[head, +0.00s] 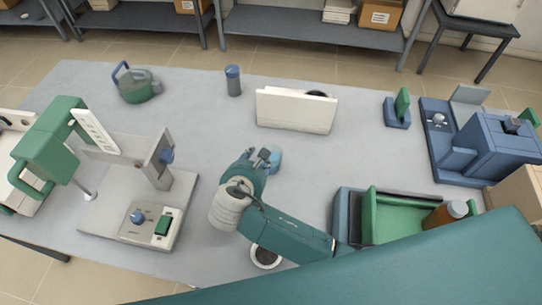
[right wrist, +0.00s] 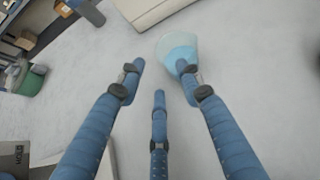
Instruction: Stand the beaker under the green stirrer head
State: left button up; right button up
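The beaker (head: 275,160) is clear with blue liquid and stands on the grey bench near the middle, partly hidden by my right gripper (head: 262,157). In the right wrist view the beaker (right wrist: 176,48) is beyond the tip of the right-hand finger, which overlaps it. My right gripper's three fingers (right wrist: 158,82) are spread, with only bench between them. The green stirrer head (head: 50,139) is at the left, above the pale stirrer base (head: 113,237); a thin shaft (head: 86,190) hangs beside it. My left gripper is not in view.
A white panel (head: 296,110) stands behind the beaker. A kettle (head: 138,86) and a blue-capped cylinder (head: 233,80) are at the back left. A green tray (head: 410,222) with a brown bottle (head: 444,214) and a blue machine (head: 492,150) are right. Bench between stirrer and beaker is clear.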

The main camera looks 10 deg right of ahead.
jog(key=p+x, duration=0.1)
jog(key=x, duration=0.6)
jog(key=shift+a+f, duration=0.15)
jog(key=shift+w+f, duration=0.2)
jog(key=shift+w, duration=0.1)
jog(key=shift+c, duration=0.2)
grip_shut()
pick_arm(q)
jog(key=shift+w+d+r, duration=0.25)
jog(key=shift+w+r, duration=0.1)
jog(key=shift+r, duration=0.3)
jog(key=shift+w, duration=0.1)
